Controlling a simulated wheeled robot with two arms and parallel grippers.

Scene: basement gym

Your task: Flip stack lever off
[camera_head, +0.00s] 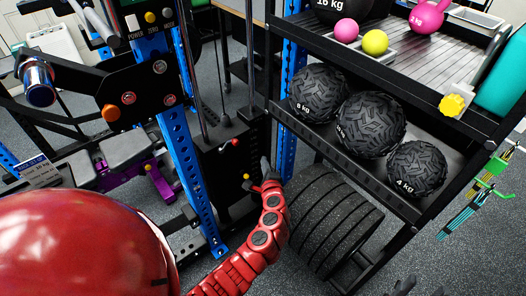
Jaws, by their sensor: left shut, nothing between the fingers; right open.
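A small lever with a red knob (235,142) sticks out from the black weight-stack housing (212,165), pointing right and slightly up. A small yellow knob (246,177) sits lower on the same housing. My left gripper (264,172) is shut and empty, below and to the right of the red knob and apart from it. Its dark fingers are close to the yellow knob; I cannot tell whether they touch. My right gripper (418,286) is open at the bottom edge, with only its fingertips showing.
A blue upright (187,165) stands left of the housing and another (290,110) right of it. A black rack with several textured medicine balls (370,124) fills the right side. A panel with POWER, ZERO and MODE buttons (150,17) is upper left.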

